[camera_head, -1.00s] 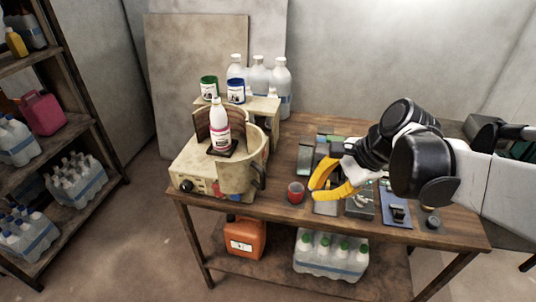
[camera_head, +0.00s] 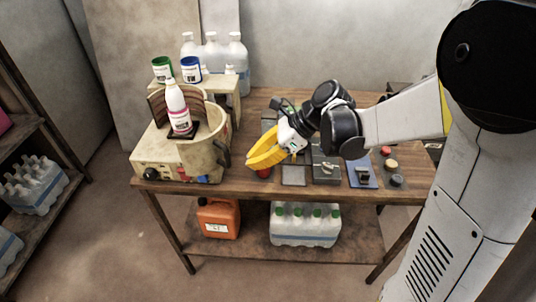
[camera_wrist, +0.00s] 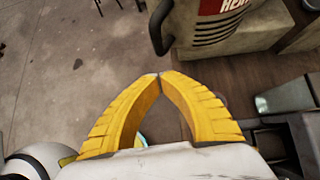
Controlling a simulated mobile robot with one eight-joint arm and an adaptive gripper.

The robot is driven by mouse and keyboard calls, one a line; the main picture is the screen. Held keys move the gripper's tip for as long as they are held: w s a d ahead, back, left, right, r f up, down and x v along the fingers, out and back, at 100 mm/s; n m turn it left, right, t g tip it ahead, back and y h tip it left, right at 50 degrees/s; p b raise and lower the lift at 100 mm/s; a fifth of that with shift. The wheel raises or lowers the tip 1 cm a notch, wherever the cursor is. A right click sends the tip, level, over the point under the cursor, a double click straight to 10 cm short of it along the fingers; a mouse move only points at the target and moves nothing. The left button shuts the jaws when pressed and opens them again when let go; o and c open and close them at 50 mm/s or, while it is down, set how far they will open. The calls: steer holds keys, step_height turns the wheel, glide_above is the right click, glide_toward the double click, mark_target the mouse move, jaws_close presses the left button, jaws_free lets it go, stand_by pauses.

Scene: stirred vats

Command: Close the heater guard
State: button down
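The heater guard (camera_head: 203,158) is a beige curved shell with a dark handle (camera_head: 224,152), on the right front of the beige heater base (camera_head: 155,160). A brown curved wall (camera_head: 158,107) stands behind. A white bottle with a pink label (camera_head: 179,108) stands upright between them on a dark plate; a gap shows at the left front. My gripper (camera_head: 249,164), with yellow fingers, is just right of the handle, apart from it. In the wrist view its fingertips (camera_wrist: 160,74) meet with nothing between them. The handle (camera_wrist: 160,28) and the guard's red label (camera_wrist: 222,6) show ahead.
A red cup (camera_head: 264,172) is partly hidden below my gripper. Grey trays and boxes (camera_head: 326,165) lie to its right. A small stand with green and blue tins (camera_head: 191,70) and large bottles (camera_head: 236,55) are behind the heater. An orange canister (camera_head: 218,218) sits on the lower shelf.

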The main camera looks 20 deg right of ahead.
mark_target(230, 166)
steer(key=shift+w+a+r+b, duration=0.1)
steer(key=shift+w+a+b, duration=0.15)
steer(key=shift+a, duration=0.6)
steer(key=shift+w+a+b, duration=0.15)
steer(key=shift+w+a, duration=0.15)
steer(key=shift+a, duration=0.55)
